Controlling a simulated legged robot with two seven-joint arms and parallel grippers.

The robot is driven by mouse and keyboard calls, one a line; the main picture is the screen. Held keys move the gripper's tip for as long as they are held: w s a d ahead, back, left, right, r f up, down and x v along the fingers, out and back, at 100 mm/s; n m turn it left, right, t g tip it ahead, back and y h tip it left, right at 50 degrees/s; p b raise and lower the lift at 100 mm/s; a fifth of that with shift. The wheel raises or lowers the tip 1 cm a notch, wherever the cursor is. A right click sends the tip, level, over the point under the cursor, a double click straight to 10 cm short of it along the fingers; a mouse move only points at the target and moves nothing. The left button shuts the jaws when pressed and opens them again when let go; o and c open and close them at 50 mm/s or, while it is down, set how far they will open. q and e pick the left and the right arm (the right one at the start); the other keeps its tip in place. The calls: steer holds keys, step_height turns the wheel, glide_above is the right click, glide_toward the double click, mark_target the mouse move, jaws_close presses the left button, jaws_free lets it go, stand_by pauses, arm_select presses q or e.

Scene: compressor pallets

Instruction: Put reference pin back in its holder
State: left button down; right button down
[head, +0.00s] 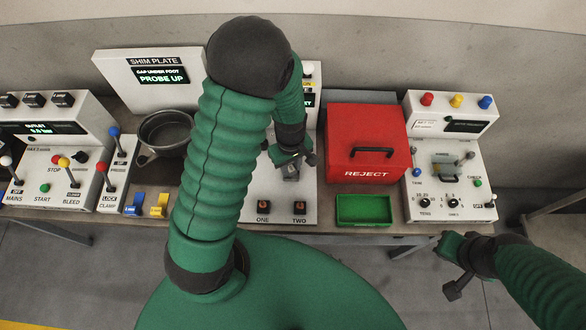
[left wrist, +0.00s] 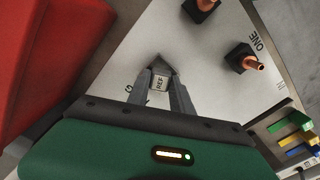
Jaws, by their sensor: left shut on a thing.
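My left gripper (head: 291,166) is low over the white panel (head: 262,190), right of the big green arm link. Whether the pin touches the panel is also unclear. My right gripper (head: 452,266) hangs empty in front of the bench at the lower right; its jaw opening is unclear.
Two black blocks with copper pegs, ONE (head: 264,207) and TWO (head: 300,207), stand at the panel's front. A red REJECT box (head: 366,120) and green tray (head: 363,223) are to the right, then a control panel (head: 424,209). A metal pot (head: 146,152) stands left.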

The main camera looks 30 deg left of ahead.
mark_target(290, 168)
stand_by(0.9)
arm_select(q)
steer(key=shift+r+p, duration=2.9)
steer(key=shift+r, duration=0.1)
